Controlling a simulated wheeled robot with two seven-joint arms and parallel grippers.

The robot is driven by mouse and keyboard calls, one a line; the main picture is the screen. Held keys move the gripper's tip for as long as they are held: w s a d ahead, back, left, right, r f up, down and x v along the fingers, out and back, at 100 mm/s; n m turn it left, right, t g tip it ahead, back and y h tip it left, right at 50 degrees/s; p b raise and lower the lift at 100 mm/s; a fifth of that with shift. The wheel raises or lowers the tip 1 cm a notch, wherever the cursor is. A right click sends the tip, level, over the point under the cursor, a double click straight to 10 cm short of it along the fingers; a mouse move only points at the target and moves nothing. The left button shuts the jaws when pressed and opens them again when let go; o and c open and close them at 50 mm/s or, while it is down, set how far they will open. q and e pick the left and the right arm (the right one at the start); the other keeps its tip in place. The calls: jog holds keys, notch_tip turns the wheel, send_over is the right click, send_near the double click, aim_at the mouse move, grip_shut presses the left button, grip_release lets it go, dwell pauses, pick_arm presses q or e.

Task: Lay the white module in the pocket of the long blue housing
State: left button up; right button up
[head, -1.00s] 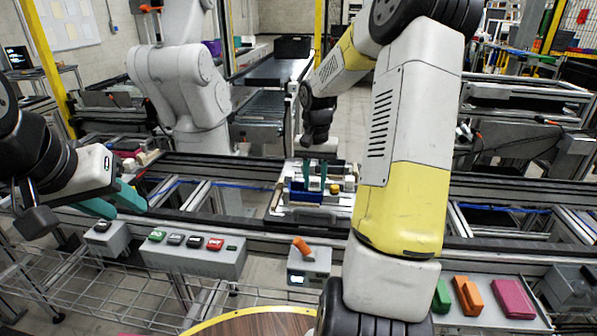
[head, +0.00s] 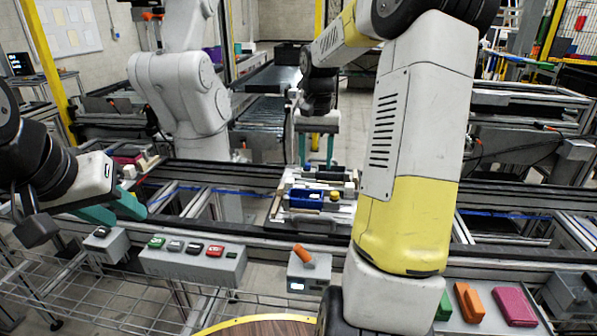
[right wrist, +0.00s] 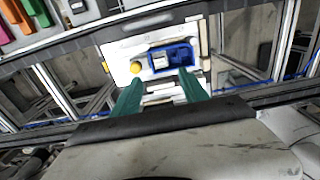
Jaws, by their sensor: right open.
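The long blue housing (head: 300,197) lies on the white pallet fixture (head: 284,214) on the conveyor rail. In the right wrist view the blue housing (right wrist: 187,60) shows its pocket, with the white module (right wrist: 161,62) inside towards the yellow-knob side. Whether it sits fully flat is hard to tell. My right gripper (head: 316,160) is open and empty, behind and above the fixture, clear of the module; its teal fingers (right wrist: 160,88) are spread in the wrist view. My left gripper (head: 127,214) hangs at the left, fingers apart and empty.
A yellow knob (head: 334,195) stands on the fixture beside the housing. In front are a grey button box (head: 190,262) and a small box with an orange switch (head: 303,254). Green, orange and pink blocks (head: 514,306) lie on a grey shelf at the right.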

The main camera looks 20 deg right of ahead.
jog(key=s+a+r+n+t, duration=0.3)
jog(key=s+a+r, duration=0.4)
jog(key=s+r, duration=0.3)
jog(key=s+a+f+n+t+y, duration=0.2)
jog(key=s+a, duration=0.3)
jog(key=s, duration=0.7)
jog(key=shift+a+n+t, duration=0.15)
jog(key=shift+n+t, duration=0.25)
jog(key=shift+t, duration=0.2)
